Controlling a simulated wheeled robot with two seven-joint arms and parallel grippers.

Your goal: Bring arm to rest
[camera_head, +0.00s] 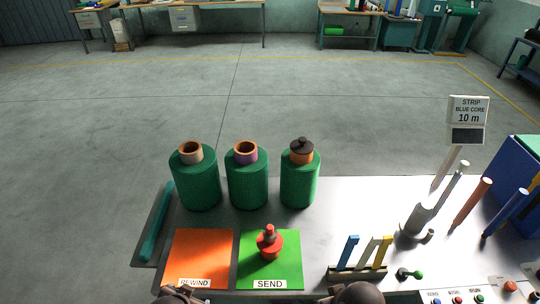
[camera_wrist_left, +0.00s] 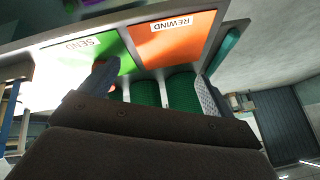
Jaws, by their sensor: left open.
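My left arm's dark end (camera_head: 180,293) shows at the bottom edge of the head view, just below the orange REWIND mat (camera_head: 203,252). In the left wrist view, a large dark part of my arm fills the lower half, and nothing is seen held; the left gripper is open. My right arm's dark end (camera_head: 358,292) is at the bottom edge, right of the green SEND mat (camera_head: 287,270); its jaws cannot be made out. A red knobbed piece (camera_head: 269,243) stands on the SEND mat, apart from both arms.
Three green net rolls (camera_head: 195,182) stand along the bench's back edge; the right one has a dark cap (camera_head: 302,144). A teal bar (camera_head: 157,222) lies at left. A rack with coloured strips (camera_head: 357,272), a sign (camera_head: 468,110) and slanted rods (camera_head: 472,204) are at right.

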